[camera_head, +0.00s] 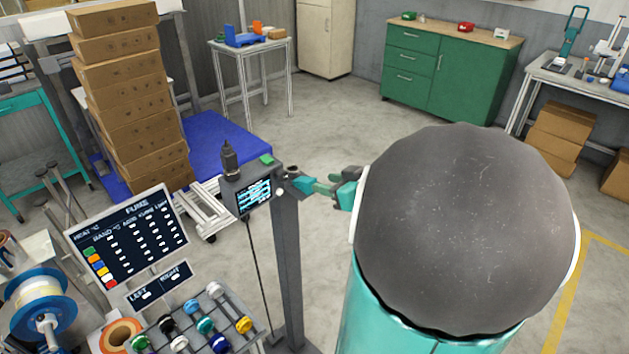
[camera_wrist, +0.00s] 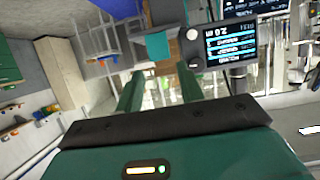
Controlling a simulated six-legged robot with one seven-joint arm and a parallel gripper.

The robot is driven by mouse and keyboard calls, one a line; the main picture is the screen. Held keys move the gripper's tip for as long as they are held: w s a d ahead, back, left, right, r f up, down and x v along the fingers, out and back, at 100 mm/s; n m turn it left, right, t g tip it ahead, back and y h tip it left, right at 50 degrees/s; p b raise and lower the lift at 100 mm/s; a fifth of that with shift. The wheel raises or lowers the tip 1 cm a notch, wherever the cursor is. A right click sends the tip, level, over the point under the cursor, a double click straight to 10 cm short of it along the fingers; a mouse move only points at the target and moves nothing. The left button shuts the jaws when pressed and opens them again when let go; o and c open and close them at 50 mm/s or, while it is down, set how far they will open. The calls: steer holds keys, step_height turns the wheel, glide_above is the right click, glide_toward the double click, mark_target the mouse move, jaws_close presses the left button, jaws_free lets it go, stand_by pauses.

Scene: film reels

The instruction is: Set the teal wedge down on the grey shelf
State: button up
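My gripper (camera_head: 303,186) reaches left from my arm, close to the right side of a grey post-mounted unit. The grey top (camera_head: 240,178) of the unit may be the grey shelf; I cannot tell for sure.
A lit screen (camera_head: 254,196) and a dark upright tool (camera_head: 229,158) are close to the gripper. The grey post (camera_head: 288,260) stands below. A sign board (camera_head: 128,240) and a rack of coloured reels (camera_head: 200,325) are at lower left. Stacked boxes (camera_head: 125,95) stand behind; floor to the right is open.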

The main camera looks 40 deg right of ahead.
steer(key=w+a+r+m+g+h, duration=0.1)
steer(key=w+a+r+m+h, duration=0.15)
steer(key=a+r+h, duration=0.5)
steer(key=s+a+f+n+g+y, duration=0.1)
steer(key=s+a+g+y, duration=0.2)
steer(key=a, duration=0.8)
steer(key=s+a+f+n+g+y, duration=0.1)
steer(key=s+a+f+g+y, duration=0.1)
steer(key=s+a+g+y, duration=0.2)
steer(key=s+a, duration=0.3)
steer(key=a, duration=0.4)
steer(key=shift+s+a+f, duration=0.3)
steer(key=shift+s, duration=0.05)
steer(key=shift+a+n, duration=0.1)
steer(key=shift+n, duration=0.15)
